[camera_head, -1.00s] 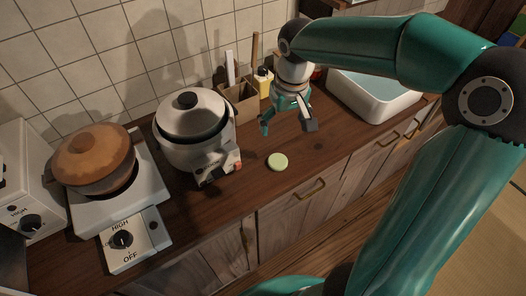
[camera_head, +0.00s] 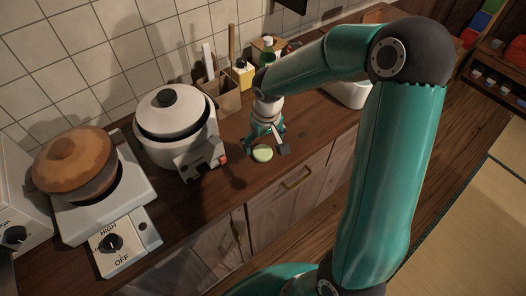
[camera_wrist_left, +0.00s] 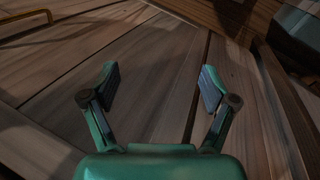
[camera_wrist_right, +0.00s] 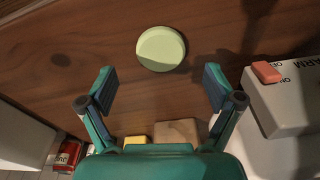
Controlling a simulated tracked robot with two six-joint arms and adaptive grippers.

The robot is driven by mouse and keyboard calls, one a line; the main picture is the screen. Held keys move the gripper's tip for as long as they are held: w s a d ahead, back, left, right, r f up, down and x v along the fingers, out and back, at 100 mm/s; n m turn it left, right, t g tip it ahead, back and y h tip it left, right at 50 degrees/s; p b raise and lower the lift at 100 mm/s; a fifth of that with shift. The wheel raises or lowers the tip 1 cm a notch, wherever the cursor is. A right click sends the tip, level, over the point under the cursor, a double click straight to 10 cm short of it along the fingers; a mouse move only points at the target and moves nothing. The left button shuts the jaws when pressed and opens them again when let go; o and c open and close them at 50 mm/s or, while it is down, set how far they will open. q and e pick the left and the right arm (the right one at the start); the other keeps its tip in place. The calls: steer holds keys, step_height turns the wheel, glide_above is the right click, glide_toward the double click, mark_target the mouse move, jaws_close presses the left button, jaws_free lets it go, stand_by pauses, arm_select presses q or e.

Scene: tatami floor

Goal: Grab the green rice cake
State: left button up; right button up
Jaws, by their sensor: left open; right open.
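The green rice cake (camera_head: 262,153) is a pale green disc lying flat on the wooden counter (camera_head: 205,205). My right gripper (camera_head: 268,147) is open above the counter, close behind the rice cake in the head view. In the right wrist view the rice cake (camera_wrist_right: 161,48) lies beyond the fingertips, roughly centred between the open, empty fingers (camera_wrist_right: 160,88). My left gripper (camera_wrist_left: 158,88) is open and empty in its wrist view, facing wooden cabinet fronts; it does not show in the head view.
A rice cooker (camera_head: 172,125) stands left of the rice cake. A stove with a brown pot (camera_head: 75,160) is further left. A utensil box (camera_head: 222,98) and yellow bottle (camera_head: 243,74) stand behind. A white basin (camera_head: 352,95) is at right, partly hidden by my arm.

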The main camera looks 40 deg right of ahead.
mark_target(262, 151)
step_height(262, 151, down, 4)
steer(key=shift+w+r, duration=0.1)
steer(key=shift+r, duration=0.1)
steer(key=c, duration=1.2)
steer(key=shift+r, duration=0.1)
